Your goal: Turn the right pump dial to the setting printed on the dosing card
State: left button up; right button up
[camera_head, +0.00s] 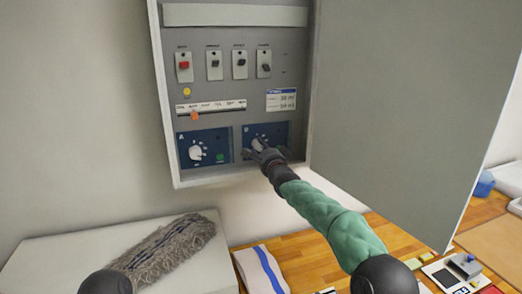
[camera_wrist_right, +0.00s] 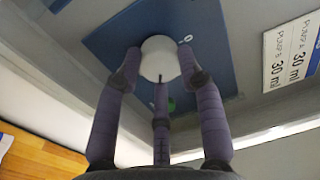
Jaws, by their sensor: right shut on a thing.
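The right pump dial, a white knob on the blue panel marked B (camera_head: 280,132), is mostly hidden behind my right gripper (camera_head: 260,148) in the head view. In the right wrist view the white dial (camera_wrist_right: 160,55) sits between the dark fingers of my right gripper (camera_wrist_right: 162,74), which is shut on it. The pointer setting cannot be read. The dosing card (camera_head: 281,99) is on the cabinet panel above the dial. My left gripper is not in view.
The left pump dial (camera_head: 196,150), marked A, is on the neighbouring blue panel. Above are several switches, one red (camera_head: 184,65), and a slider with an orange tab (camera_head: 194,116). The open cabinet door (camera_head: 410,100) stands right.

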jog(key=o, duration=1.1)
jog(key=shift+d+r, duration=0.15)
jog(key=shift+o, duration=0.2)
jog(key=shift+s, duration=0.1)
jog(key=v, duration=1.1)
jog(key=shift+s+d, duration=0.2)
jog(key=shift+s, duration=0.15)
